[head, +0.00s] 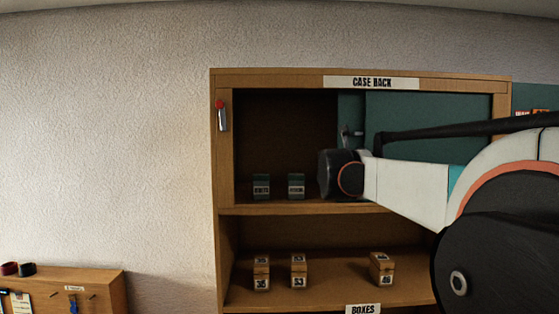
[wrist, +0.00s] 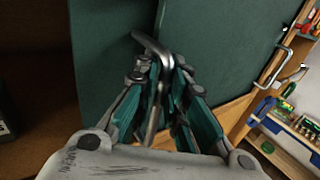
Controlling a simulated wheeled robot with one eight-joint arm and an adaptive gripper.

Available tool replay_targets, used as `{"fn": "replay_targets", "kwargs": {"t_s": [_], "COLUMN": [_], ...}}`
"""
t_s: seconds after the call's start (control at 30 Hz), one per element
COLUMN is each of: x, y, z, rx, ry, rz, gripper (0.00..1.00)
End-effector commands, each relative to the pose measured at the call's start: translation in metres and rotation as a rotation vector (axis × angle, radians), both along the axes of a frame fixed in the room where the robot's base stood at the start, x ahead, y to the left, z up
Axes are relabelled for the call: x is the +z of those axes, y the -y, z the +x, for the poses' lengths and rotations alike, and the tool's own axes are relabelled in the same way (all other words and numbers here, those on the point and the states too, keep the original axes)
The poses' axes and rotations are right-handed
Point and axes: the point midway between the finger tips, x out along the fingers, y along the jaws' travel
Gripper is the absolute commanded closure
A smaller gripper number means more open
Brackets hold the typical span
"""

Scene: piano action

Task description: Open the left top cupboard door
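The left top cupboard door (head: 350,108) is a teal panel in the upper bay of the wooden case rack. Only a narrow strip of it shows left of the right teal door (head: 430,112), and the bay's left part stands open. The wrist view shows the left door's panel (wrist: 105,70) with a bent silver bar handle (wrist: 150,45). My gripper (wrist: 163,75) has its fingers close together on both sides of this handle and appears shut on it. In the head view my wrist and arm hide the gripper and part of the right door.
Two small dark cases (head: 296,186) stand inside the open bay. Several small wooden boxes (head: 382,268) stand on the lower shelf. A red-topped silver item (head: 221,115) is on the left post. A low wooden unit (head: 100,290) stands lower left.

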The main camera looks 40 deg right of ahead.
Motion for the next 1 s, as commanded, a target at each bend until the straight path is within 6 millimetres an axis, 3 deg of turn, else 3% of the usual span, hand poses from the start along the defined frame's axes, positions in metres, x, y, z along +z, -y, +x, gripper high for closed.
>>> {"fn": "replay_targets", "kwargs": {"t_s": [0.03, 1.0], "x": [0.010, 0.005], "y": [-0.001, -0.056], "z": [0.003, -0.026], "rx": [0.007, -0.004], "ry": [-0.006, -0.006], "rz": [-0.010, -0.009], "gripper": [0.83, 0.83]}}
